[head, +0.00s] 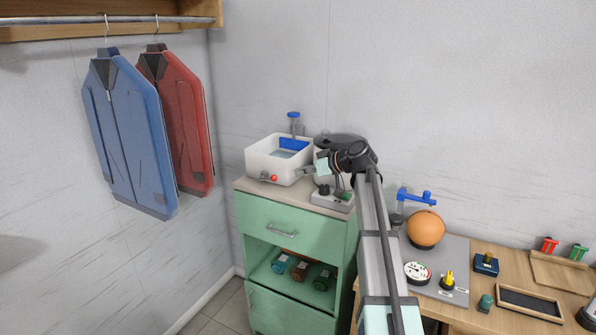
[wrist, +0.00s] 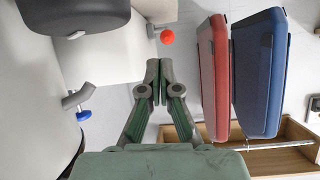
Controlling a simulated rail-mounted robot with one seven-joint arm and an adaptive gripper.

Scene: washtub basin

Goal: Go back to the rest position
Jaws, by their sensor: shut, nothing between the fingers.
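My gripper (head: 306,172) is at the end of my outstretched arm, beside the right front of the white washtub basin (head: 262,163) on the green cabinet. In the wrist view my gripper (wrist: 158,82) has its green-and-grey fingers together, with nothing between them. The basin's red knob (wrist: 168,36) shows just beyond the fingertips there, apart from them in the picture. The basin holds water and has a blue piece (head: 293,144) at its back edge. In the head view I cannot tell whether the gripper touches the basin.
A control box (head: 332,198) with knobs sits on the cabinet top, right below my gripper. A dark round lid (head: 338,142) is behind it. A blue jacket (head: 130,130) and a red jacket (head: 180,120) hang at left. A wooden table (head: 480,262) with several items is at right.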

